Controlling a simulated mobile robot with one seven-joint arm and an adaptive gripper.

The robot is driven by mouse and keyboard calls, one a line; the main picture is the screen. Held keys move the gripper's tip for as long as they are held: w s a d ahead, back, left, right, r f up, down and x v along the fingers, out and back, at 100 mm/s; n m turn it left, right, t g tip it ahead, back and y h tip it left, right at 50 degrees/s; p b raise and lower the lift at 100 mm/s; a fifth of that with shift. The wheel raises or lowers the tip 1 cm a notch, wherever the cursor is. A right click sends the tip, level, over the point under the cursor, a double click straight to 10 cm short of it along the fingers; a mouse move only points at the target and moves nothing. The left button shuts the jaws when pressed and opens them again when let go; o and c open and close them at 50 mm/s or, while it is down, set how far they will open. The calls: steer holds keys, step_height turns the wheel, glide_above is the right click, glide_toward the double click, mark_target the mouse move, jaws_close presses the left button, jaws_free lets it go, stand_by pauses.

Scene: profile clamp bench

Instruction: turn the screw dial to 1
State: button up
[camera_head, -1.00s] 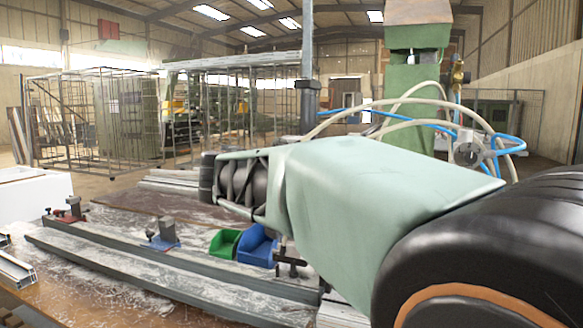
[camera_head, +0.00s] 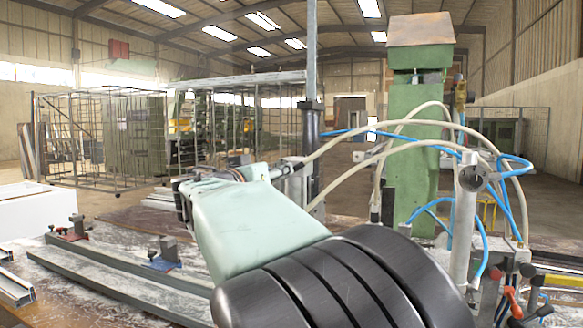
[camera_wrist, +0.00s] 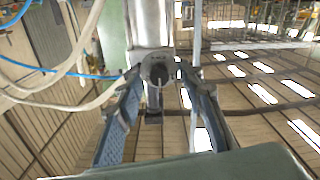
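My gripper (camera_wrist: 160,74) is open in the wrist view, with one blue-grey finger on each side of a grey metal part. This part has a round, dark-centred end (camera_wrist: 158,68), which lies between the fingertips; I cannot tell whether the fingers touch it. It may be the screw dial, but no numbers or marks can be read. In the head view my gripper is small and partly hidden behind my own arm, close to a dark upright post (camera_head: 312,130).
Pale and blue hoses (camera_head: 430,112) arch right of my arm, before a green machine column (camera_head: 412,170). A grey cylinder (camera_head: 468,215) stands at the right. Long metal profiles (camera_head: 115,270) and small clamps (camera_head: 163,258) lie on the bench at left.

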steer(key=shift+w+d, duration=0.2)
steer(key=shift+w, duration=0.2)
steer(key=shift+c, duration=0.4)
jaws_close()
steer(key=shift+f+n+b, duration=0.1)
steer(key=shift+n+b, duration=0.35)
steer(key=shift+n, duration=0.05)
steer(key=n+b, duration=0.3)
steer(key=n, duration=0.7)
steer(key=shift+n, duration=0.4)
